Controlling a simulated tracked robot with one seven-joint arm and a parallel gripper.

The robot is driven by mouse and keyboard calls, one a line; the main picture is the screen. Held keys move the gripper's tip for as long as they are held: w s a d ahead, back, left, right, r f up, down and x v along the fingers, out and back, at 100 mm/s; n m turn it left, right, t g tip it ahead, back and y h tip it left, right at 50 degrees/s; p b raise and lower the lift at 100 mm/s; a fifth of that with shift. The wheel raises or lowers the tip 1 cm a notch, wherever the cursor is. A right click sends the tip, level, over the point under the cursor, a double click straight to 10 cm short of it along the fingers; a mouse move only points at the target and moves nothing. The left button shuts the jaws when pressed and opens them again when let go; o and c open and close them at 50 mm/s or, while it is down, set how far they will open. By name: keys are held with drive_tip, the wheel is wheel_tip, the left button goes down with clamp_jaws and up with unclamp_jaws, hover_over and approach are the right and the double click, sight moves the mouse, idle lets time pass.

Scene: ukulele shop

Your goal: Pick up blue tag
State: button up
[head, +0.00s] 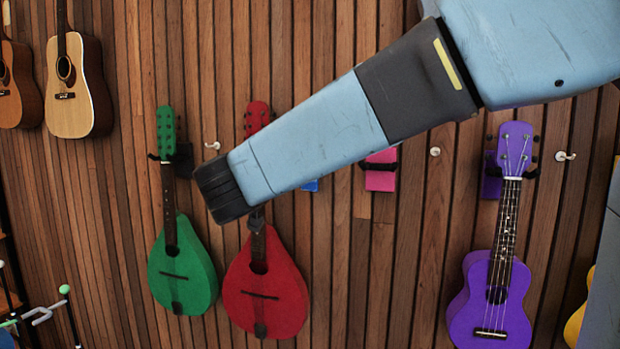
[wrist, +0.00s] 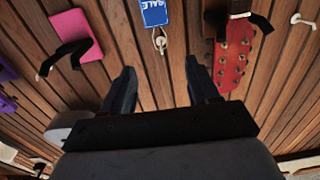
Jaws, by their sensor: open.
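The blue tag (wrist: 155,12) is at the top edge of the wrist view, with white "SALE" lettering that appears inverted. It is by a pale wall hook (wrist: 160,42), and its upper part is cut off by the picture edge. A small piece of the blue tag (head: 311,186) shows in the head view just under my arm, which hides the rest. My gripper (wrist: 161,85) is open in the wrist view, with two dark fingers apart and nothing between them. The tag is beyond the fingertips, apart from them. My gripper's fingers cannot be made out in the head view.
A red mandolin (head: 265,290) and a green one (head: 182,265) hang on the slatted wood wall. A purple ukulele (head: 490,300) hangs at right. A pink block (head: 381,178) with a black hanger is right of the tag. Bare hooks (head: 565,156) stick out from the wall.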

drive_tip(key=x, duration=1.3)
drive_tip(key=shift+w+d, duration=0.2)
drive_tip(key=shift+w, duration=0.05)
drive_tip(key=shift+f, duration=0.1)
drive_tip(key=shift+c, duration=0.2)
drive_tip(key=c, duration=1.1)
